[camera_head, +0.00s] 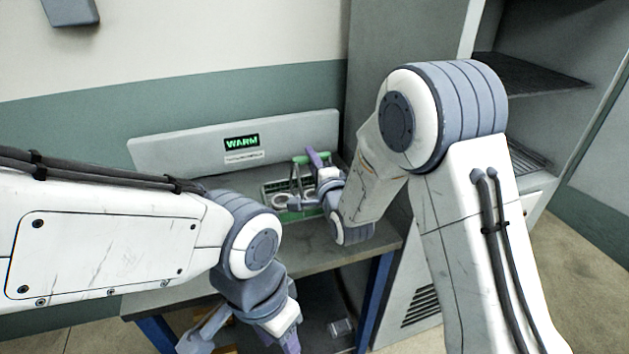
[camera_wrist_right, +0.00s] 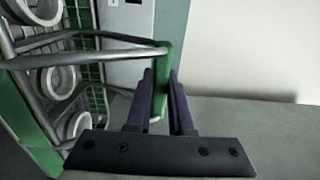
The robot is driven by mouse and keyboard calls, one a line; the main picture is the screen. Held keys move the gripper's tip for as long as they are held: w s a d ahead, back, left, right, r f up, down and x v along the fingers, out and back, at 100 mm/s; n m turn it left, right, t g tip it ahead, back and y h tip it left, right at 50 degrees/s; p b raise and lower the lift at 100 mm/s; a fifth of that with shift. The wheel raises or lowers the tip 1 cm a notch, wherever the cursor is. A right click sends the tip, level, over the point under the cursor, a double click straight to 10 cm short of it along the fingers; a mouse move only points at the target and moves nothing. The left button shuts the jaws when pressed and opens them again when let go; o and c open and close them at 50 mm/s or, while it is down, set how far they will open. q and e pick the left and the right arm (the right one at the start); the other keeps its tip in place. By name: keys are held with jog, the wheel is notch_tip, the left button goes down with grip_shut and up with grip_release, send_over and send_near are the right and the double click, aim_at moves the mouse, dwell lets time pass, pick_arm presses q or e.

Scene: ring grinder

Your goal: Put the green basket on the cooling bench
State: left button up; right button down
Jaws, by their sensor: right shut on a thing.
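The green basket (camera_head: 275,187) is at the bench (camera_head: 180,192) under a sign reading WARM. It has green mesh, grey wire and a green grip on its handle. White rings (camera_head: 307,194) sit in it; several show in the right wrist view (camera_wrist_right: 75,124). My right gripper (camera_head: 318,158) is shut on the green handle grip (camera_wrist_right: 163,78), its purple fingers on either side. My right wrist hides part of the basket. I cannot tell whether the basket's underside touches the bench. My left gripper (camera_head: 245,338) hangs low in front of the bench, partly cut off; its opening is unclear.
The bench has an upright back panel (camera_head: 180,148) with the WARM sign (camera_head: 241,142). A tall grey cabinet with open shelves (camera_head: 530,80) stands to the right. A lower shelf with a few things lies under the bench. The bench's left part looks clear.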

jog(key=shift+f, duration=2.25)
jog(key=shift+f, duration=0.2)
jog(key=c, duration=0.8)
grip_release()
